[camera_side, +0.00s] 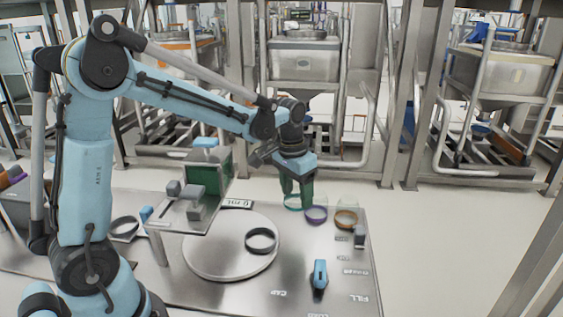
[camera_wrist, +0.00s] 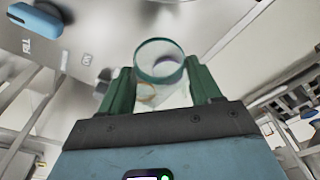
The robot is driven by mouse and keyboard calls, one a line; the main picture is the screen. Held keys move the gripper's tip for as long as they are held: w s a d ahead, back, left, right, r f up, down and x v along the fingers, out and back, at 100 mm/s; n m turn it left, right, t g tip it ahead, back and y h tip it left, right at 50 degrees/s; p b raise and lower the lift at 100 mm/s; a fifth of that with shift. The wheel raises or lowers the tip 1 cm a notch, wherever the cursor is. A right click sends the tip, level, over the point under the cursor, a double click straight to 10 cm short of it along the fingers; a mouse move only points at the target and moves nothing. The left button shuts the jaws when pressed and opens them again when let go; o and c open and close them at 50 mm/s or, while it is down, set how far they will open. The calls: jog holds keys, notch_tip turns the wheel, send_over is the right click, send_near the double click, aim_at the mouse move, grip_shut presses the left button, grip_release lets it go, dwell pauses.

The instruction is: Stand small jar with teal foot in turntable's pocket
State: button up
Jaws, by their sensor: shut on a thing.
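The small clear jar with the teal foot (camera_wrist: 159,77) is between the two green fingers of my gripper (camera_wrist: 160,85) in the wrist view. In the side view my gripper (camera_side: 297,188) points down at the back right of the table, shut on this jar, whose teal ring (camera_side: 292,204) shows low by the fingers. I cannot tell whether the jar touches the table. The turntable (camera_side: 215,258) is a pale round disc to the left of the gripper. Its pocket appears as a dark ring (camera_side: 261,241) on the disc's right part, and looks empty.
A jar with a purple foot (camera_side: 316,214) stands close to the right of my gripper, and one with an orange-brown foot (camera_side: 346,218) beyond it. A blue object (camera_side: 319,277) lies at the front right. A green box-like fixture (camera_side: 207,172) rises behind the turntable.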

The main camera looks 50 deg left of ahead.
jog(key=s+d+r, duration=0.2)
jog(key=d+r, duration=0.1)
jog(key=d, duration=0.2)
jog(key=shift+s+a+f+n+y, duration=0.15)
jog(key=shift+s+a+f+n, duration=0.8)
jog(key=shift+s, duration=0.45)
jog(key=shift+s+a+f+n+y, duration=0.1)
jog(key=shift+s+a+f+n, duration=0.5)
jog(key=shift+s+f+n, duration=0.7)
jog(key=shift+s+a+f+n+y, duration=0.15)
jog(key=shift+s+a+f+n, duration=0.65)
jog(key=shift+s, duration=0.75)
jog(key=shift+f, duration=1.1)
jog(key=o, duration=1.1)
jog(key=shift+r, duration=0.35)
notch_tip(320, 180, up, 7)
jog(key=shift+r, duration=0.2)
